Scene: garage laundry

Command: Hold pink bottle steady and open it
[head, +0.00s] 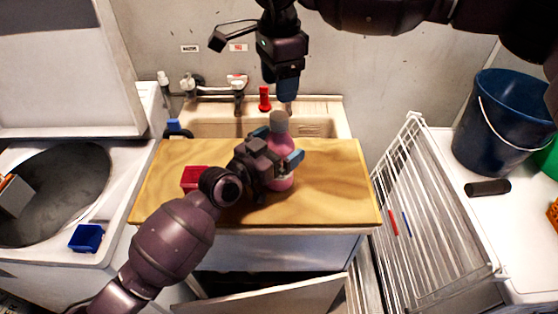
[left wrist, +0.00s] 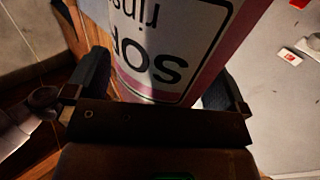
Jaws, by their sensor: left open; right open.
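The pink bottle (head: 281,182) with a grey cap (head: 279,117) stands upright on the wooden board. My left gripper (head: 285,150) is open, with its fingers on either side of the bottle's upper body. In the left wrist view the bottle's white label (left wrist: 165,45) with dark lettering fills the space between the open fingers (left wrist: 160,90); whether they touch it I cannot tell. My right gripper (head: 285,92) points down from above, just over the cap. It is open, and a small gap seems to separate it from the cap.
The wooden board (head: 340,195) lies before a sink (head: 215,123) with taps. A red container (head: 194,178) sits on the board, left of the bottle, partly behind my left arm. A white drying rack (head: 420,220) and a blue bucket (head: 500,125) are on the right. The board's right side is clear.

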